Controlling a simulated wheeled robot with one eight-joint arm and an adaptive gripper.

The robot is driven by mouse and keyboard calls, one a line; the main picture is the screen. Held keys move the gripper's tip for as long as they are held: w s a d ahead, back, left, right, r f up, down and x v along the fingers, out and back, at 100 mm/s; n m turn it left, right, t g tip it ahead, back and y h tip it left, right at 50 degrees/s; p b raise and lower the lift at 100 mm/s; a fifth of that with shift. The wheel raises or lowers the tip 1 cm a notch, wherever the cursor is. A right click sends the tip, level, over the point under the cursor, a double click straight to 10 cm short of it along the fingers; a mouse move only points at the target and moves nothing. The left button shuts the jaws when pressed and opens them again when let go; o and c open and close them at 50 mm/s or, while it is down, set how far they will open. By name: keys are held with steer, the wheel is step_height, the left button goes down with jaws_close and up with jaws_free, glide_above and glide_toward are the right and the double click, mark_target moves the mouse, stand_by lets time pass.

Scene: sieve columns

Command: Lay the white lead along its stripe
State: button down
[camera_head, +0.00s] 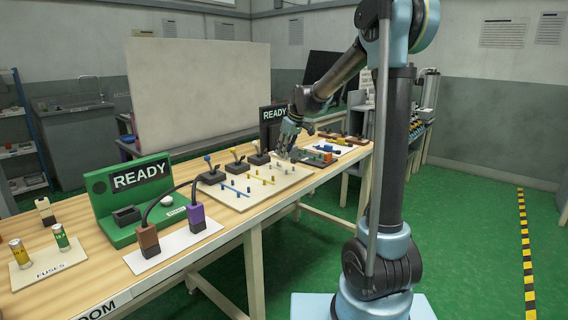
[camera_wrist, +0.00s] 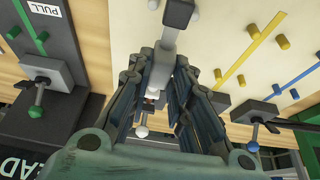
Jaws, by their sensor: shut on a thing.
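My gripper (camera_head: 284,150) is over the far part of the cream board (camera_head: 250,198) in the head view. In the wrist view its fingers (camera_wrist: 165,75) close around a pale piece that I take for the white lead (camera_wrist: 164,52). A dark grey block (camera_wrist: 178,12) shows beyond the fingertips, in line with that piece. A white ball (camera_wrist: 142,131) shows between the fingers, closer to the wrist. The fingers hide much of the lead. I cannot make out a white stripe on the board; blue and yellow stripes with pegs are visible.
A blue-balled piece (camera_wrist: 252,147) and a green-balled piece (camera_wrist: 37,110) flank my gripper in the wrist view. A green READY stand (camera_head: 141,190), a brown block (camera_head: 148,240) and a purple block (camera_head: 196,218) joined by a dark cable stand nearer on the bench.

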steer(key=shift+f, duration=2.3)
steer(key=c, duration=1.4)
jaws_free()
steer(key=shift+c, duration=0.2)
steer(key=v, duration=1.2)
steer(key=shift+d, duration=0.15)
steer(key=s+d+f+m, duration=0.2)
steer(key=s+d, duration=0.5)
steer(key=s, duration=0.3)
steer(key=s+d+f+m+h, duration=0.1)
steer(key=s+d+f, duration=0.3)
steer(key=s, duration=0.5)
steer(key=s+d+f+m+h, duration=0.1)
steer(key=s+d+f+m, duration=0.3)
steer(key=s+f, duration=0.3)
steer(key=s+d+f+m+h, duration=0.1)
steer(key=s+d+f+m, duration=0.2)
steer(key=s, duration=0.8)
step_height(320, 180, down, 3)
steer(key=shift+s+d+g, duration=0.3)
steer(key=shift+s+d, duration=0.1)
steer(key=shift+d, duration=0.7)
